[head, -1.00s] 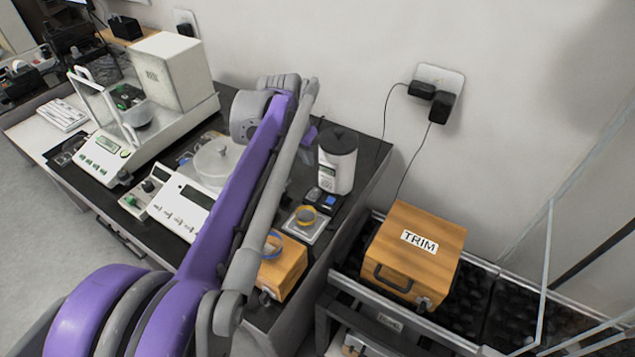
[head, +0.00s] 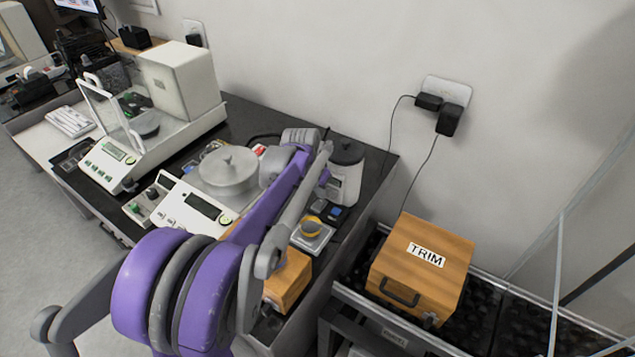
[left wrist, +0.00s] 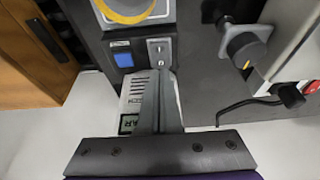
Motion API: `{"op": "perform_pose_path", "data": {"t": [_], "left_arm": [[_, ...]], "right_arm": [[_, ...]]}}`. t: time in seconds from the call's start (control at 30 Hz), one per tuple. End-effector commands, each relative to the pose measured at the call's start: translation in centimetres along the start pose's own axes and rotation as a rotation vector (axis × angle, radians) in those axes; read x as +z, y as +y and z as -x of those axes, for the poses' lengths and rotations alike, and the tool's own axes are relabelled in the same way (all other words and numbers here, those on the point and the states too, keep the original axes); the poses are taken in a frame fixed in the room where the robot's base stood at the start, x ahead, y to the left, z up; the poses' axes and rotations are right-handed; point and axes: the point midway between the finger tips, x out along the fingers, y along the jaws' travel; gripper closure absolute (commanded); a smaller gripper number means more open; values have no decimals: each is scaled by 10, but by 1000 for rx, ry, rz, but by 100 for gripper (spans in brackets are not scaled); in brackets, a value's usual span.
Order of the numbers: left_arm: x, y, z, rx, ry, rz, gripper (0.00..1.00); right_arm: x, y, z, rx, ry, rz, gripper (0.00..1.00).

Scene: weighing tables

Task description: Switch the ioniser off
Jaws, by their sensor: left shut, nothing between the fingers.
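My left gripper (left wrist: 158,78) is shut and empty in the left wrist view. I cannot tell which part is the ioniser's switch, or whether the fingers touch anything.
A small pan with a yellow ring (head: 311,228) stands beside the panel. A wooden box marked TRIM (head: 425,255) is at the right. A wall socket (head: 445,92) holds two plugs with hanging cables. A glass-cased balance (head: 180,85) stands at the left.

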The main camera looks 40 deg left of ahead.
Motion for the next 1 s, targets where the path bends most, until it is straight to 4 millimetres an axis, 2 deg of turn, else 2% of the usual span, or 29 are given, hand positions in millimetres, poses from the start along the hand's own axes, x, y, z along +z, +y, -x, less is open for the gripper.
{"op": "perform_pose_path", "data": {"t": [0.2, 0.53, 0.67, 1.0], "left_arm": [[3, 0, -16, 0, 0, 0, 100], [4, 0, -17, 0, 0, 0, 100], [3, 0, -23, 0, -1, -1, 100], [6, 0, -21, 0, -3, 0, 100]], "right_arm": [[1, 0, -2, 0, -1, 0, 100], [1, 0, -2, 0, -1, 0, 100], [2, 0, -3, 0, -1, 0, 100], [2, 0, -2, 0, -1, 0, 100]]}}
